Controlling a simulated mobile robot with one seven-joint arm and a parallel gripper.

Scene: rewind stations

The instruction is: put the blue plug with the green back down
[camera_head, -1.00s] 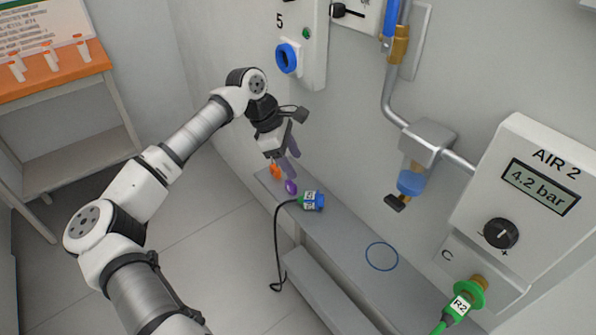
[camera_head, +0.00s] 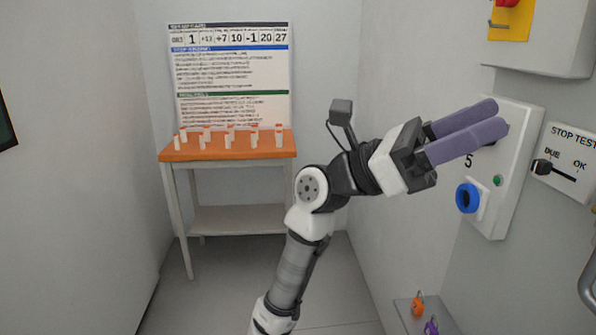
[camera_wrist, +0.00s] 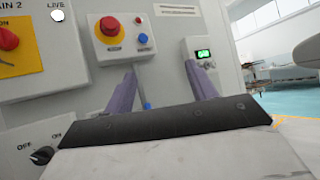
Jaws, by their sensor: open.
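The blue plug is not in view in either current picture. My gripper (camera_head: 497,117) is raised at the right of the head view, its two purple fingers pointing right, in front of or beside the wall panel marked 5 (camera_head: 498,215). The fingers look apart and nothing shows between them. A blue ring socket (camera_head: 467,198) on that panel sits below the fingers. In the wrist view my gripper (camera_wrist: 160,57) is open, its fingers spread toward a wall with control boxes.
An orange-topped table (camera_head: 228,147) with several small white pegs stands at the back. An orange item (camera_head: 417,304) and a purple item (camera_head: 431,326) sit on a low ledge at the bottom. The wrist view shows a red button (camera_wrist: 110,26) and a green display (camera_wrist: 203,54).

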